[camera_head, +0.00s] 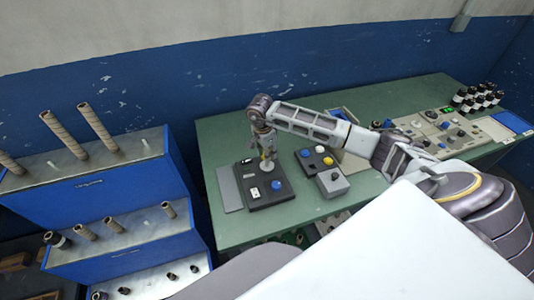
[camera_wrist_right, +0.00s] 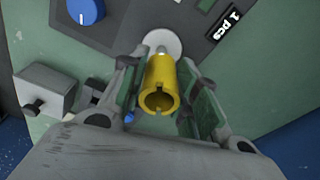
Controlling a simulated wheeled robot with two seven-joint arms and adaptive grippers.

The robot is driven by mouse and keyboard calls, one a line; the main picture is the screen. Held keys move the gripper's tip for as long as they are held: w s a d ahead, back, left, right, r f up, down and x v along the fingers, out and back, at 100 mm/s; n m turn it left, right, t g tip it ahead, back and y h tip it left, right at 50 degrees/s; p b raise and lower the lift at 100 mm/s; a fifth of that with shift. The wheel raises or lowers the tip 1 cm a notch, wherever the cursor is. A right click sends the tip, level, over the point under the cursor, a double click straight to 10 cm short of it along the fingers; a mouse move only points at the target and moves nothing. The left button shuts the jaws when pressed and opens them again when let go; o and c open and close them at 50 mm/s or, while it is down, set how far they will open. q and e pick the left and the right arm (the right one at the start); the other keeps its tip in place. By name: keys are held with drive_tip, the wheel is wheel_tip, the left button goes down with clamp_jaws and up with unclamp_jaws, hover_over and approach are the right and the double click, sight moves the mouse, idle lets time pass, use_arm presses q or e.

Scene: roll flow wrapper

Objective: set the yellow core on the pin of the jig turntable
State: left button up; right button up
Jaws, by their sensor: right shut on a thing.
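The yellow core (camera_wrist_right: 160,88) is a short hollow tube with a notched rim, held between the two fingers of my right gripper (camera_wrist_right: 158,96). In the head view my right gripper (camera_head: 266,155) is over the dark jig box, and the core is only a small yellow patch there. The pale round jig turntable (camera_wrist_right: 173,42) lies just beyond the core in the wrist view. A pale pin tip (camera_wrist_right: 162,50) shows at the core's far end; I cannot tell whether the core is around it or in front of it. My left gripper is not in view.
The jig box (camera_head: 258,193) has a blue knob (camera_head: 276,185) and a "1 pcs" label. A dark tray (camera_head: 304,163) with coloured pieces and a grey button box (camera_head: 332,184) stand to its right. Blue racks with rolls (camera_head: 85,195) stand at left. The green table (camera_head: 225,155) is clear behind the jig.

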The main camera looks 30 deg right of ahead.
drive_tip(key=shift+f+b, duration=2.1)
drive_tip(key=shift+f, duration=0.1)
idle(2.7)
drive_tip(key=o, duration=0.9)
drive_tip(key=shift+c, duration=0.2)
drive_tip(key=o, duration=0.5)
drive_tip(key=shift+r, duration=0.15)
drive_tip(key=shift+r+p, duration=2.05)
drive_tip(key=shift+r, duration=1.85)
